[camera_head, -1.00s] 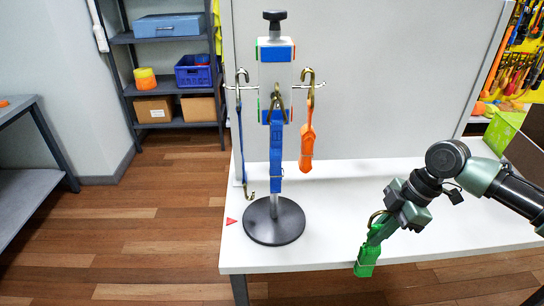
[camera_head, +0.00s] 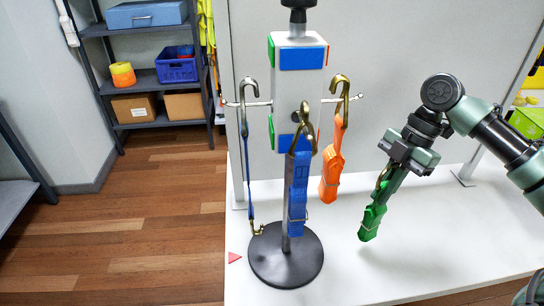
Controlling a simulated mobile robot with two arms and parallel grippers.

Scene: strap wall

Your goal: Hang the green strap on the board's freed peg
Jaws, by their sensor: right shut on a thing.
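My right gripper (camera_head: 393,168) is shut on the green strap (camera_head: 372,218), which hangs below it as a bundle, in the air to the right of the stand. The stand has a white upright board (camera_head: 298,92) with blue, green and red-orange patches. A thin blue strap (camera_head: 247,165) hangs by a brass hook from the left peg (camera_head: 232,104). A bundled blue strap (camera_head: 298,185) hangs by its hook at the front. An orange strap (camera_head: 332,172) hangs from the right peg (camera_head: 357,97). I see no bare peg; the board's back is hidden. My left gripper is not in view.
The stand's round black base (camera_head: 287,270) rests on the white table (camera_head: 400,270), near its left edge. A red triangle mark (camera_head: 234,257) lies left of the base. A grey panel (camera_head: 400,50) rises behind. The table between stand and right gripper is clear.

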